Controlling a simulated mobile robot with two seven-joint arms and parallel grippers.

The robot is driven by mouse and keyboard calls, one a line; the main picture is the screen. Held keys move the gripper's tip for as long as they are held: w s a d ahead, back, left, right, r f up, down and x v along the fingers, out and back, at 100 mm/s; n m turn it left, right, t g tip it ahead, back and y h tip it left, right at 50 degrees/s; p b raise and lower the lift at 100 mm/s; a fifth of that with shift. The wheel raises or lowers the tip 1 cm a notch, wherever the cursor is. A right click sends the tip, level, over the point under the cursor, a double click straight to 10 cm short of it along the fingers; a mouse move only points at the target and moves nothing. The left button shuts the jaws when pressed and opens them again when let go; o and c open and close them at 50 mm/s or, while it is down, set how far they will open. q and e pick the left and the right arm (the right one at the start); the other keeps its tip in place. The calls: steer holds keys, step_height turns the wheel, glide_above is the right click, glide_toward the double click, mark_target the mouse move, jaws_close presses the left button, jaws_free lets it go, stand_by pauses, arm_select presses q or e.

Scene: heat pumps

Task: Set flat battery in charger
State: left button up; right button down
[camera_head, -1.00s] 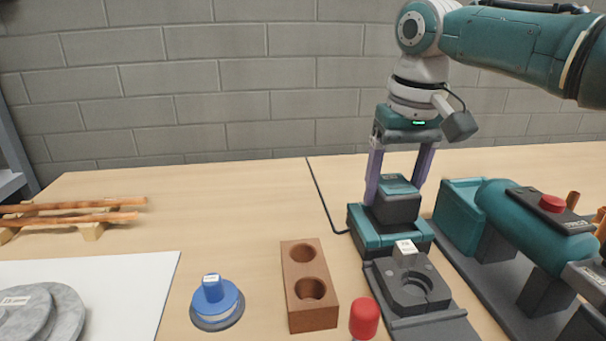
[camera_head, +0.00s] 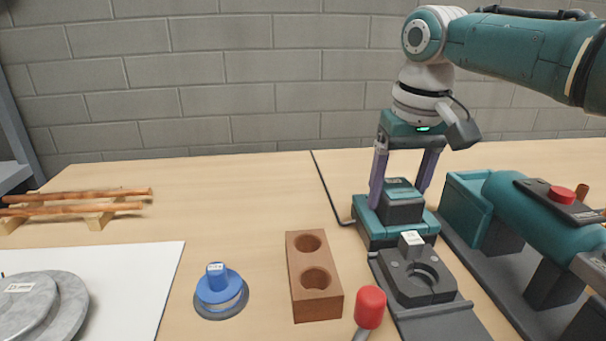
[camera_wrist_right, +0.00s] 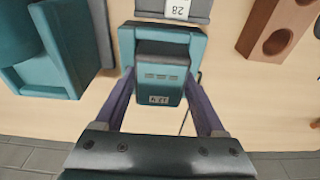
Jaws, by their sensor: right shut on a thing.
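The flat battery (camera_head: 402,207) is a dark grey block with a teal top and a small label. It sits upright in the teal charger (camera_head: 372,235), whose rim hides its lower part. My right gripper (camera_head: 402,190) comes down from above, its two purple fingers shut on the battery's sides. In the right wrist view the battery (camera_wrist_right: 160,80) is between the fingers, with the teal charger (camera_wrist_right: 128,50) around its far side. Whether it is fully seated is hard to tell. My left gripper is not in view.
A dark fixture (camera_head: 420,282) with a round recess stands just in front of the charger. A teal machine (camera_head: 535,215) with a red button is close on the right. A brown block with two holes (camera_head: 314,290), a red-topped handle (camera_head: 370,307) and a blue-knobbed disc (camera_head: 220,288) lie left.

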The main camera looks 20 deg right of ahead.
steer(key=shift+f, duration=0.2)
jaws_free()
